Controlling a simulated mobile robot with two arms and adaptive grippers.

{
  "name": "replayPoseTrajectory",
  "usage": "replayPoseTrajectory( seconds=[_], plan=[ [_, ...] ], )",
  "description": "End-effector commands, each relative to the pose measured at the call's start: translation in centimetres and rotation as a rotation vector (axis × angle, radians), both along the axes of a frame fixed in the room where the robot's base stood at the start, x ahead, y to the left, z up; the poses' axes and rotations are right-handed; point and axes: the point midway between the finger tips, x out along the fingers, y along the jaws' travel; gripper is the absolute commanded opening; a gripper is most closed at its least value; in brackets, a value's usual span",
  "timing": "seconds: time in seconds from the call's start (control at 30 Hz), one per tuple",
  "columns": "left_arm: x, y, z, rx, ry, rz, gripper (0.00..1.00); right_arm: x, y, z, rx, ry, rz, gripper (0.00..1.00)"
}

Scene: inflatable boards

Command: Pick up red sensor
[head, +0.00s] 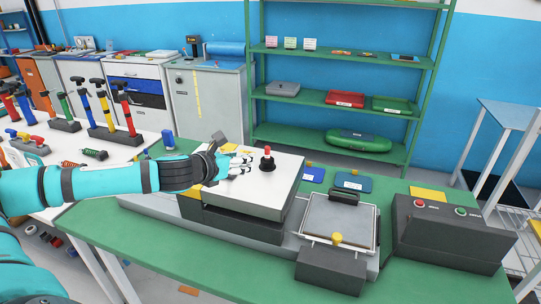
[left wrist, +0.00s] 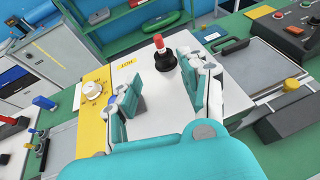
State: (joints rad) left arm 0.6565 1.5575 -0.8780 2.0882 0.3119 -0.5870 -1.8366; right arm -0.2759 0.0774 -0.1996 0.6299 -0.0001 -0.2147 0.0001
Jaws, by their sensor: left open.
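The red sensor (head: 267,158) has a red top on a black base and stands upright on the white top plate (head: 283,176) of a grey machine on the green table. It also shows in the left wrist view (left wrist: 162,54), just beyond my fingertips. My left gripper (head: 243,163) reaches in from the left over the plate and is open. In the left wrist view its two fingers (left wrist: 160,80) are spread apart with nothing between them, and the sensor stands ahead, apart from them. My right gripper is not in view.
A yellow panel with a white dial (left wrist: 92,88) lies beside the plate. To the right are a grey framed plate (head: 338,222) with a yellow knob and a control box (head: 450,232) with red and green buttons. Blue items (head: 353,183) lie behind. Hand pumps (head: 124,110) stand on the left table.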

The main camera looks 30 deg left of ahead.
Motion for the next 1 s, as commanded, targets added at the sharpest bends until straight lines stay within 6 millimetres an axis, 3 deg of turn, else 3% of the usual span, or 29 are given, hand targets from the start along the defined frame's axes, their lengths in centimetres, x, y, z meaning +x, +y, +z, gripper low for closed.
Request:
replayPoseTrajectory(
  seconds=[0.1,0.23,0.37,0.5,0.6,0.77,1.0],
  plan=[
    [2.5,-0.1,-0.7,-0.008,-0.001,0.001,0.44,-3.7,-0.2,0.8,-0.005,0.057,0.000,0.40],
    [5.2,0.0,-1.8,-0.008,0.000,0.001,0.44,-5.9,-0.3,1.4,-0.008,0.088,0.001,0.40],
    [7.5,0.1,-2.7,-0.007,-0.001,0.002,0.44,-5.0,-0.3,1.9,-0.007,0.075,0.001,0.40],
    [8.9,0.3,-3.5,-0.005,0.000,0.002,0.44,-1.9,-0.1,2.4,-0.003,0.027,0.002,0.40],
    [9.4,0.3,-3.7,-0.003,0.000,0.001,0.44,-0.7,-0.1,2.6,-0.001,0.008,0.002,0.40],
    [11.1,0.3,-3.7,-0.006,0.001,0.002,0.44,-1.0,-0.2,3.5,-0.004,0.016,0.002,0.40],
    [14.0,0.5,-4.7,-0.006,0.001,0.002,0.44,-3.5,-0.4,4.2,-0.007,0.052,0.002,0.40]
  ],
)
